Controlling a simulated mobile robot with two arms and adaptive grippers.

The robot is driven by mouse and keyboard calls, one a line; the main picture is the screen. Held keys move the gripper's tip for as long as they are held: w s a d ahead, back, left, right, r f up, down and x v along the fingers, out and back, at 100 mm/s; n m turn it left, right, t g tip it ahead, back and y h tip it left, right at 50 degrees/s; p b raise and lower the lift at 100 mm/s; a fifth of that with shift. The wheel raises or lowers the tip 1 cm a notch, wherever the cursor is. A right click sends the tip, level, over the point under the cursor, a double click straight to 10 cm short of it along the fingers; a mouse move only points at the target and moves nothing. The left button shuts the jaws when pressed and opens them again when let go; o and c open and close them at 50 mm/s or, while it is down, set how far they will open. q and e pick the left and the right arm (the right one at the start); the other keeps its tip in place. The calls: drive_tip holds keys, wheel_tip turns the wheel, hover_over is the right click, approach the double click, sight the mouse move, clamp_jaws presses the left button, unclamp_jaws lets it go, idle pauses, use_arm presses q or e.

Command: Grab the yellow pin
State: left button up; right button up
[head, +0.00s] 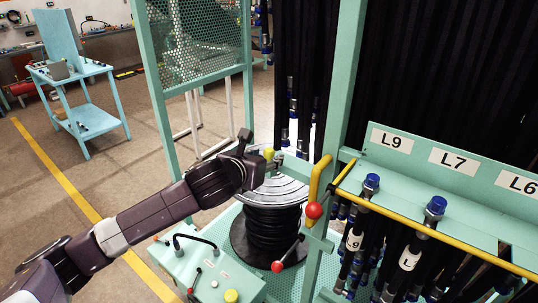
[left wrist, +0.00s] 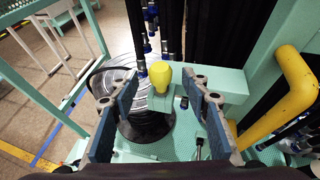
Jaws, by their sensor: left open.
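The yellow pin (head: 268,154) has a rounded knob and shows just beyond my left gripper (head: 262,148) in the head view. In the left wrist view the pin's knob (left wrist: 160,74) stands on a teal bracket (left wrist: 228,84). It lies straight ahead, between the lines of the two fingers and near the level of their tips. My left gripper (left wrist: 158,90) is open, with its blue-grey finger pads wide apart and nothing between them. The pin's shaft is hidden under the knob. My right gripper is not in view.
A hose reel (head: 272,225) with a metal disc lies below the gripper. A yellow bent handle (head: 319,178) and a red ball knob (head: 314,210) are close on the right. A teal post (head: 343,100) and hanging black hoses (head: 430,60) stand behind. A control box (head: 212,272) is below.

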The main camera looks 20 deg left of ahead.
use_arm(q)
drive_tip(key=shift+x, duration=1.5)
drive_tip(key=shift+s, duration=0.1)
clamp_jaws()
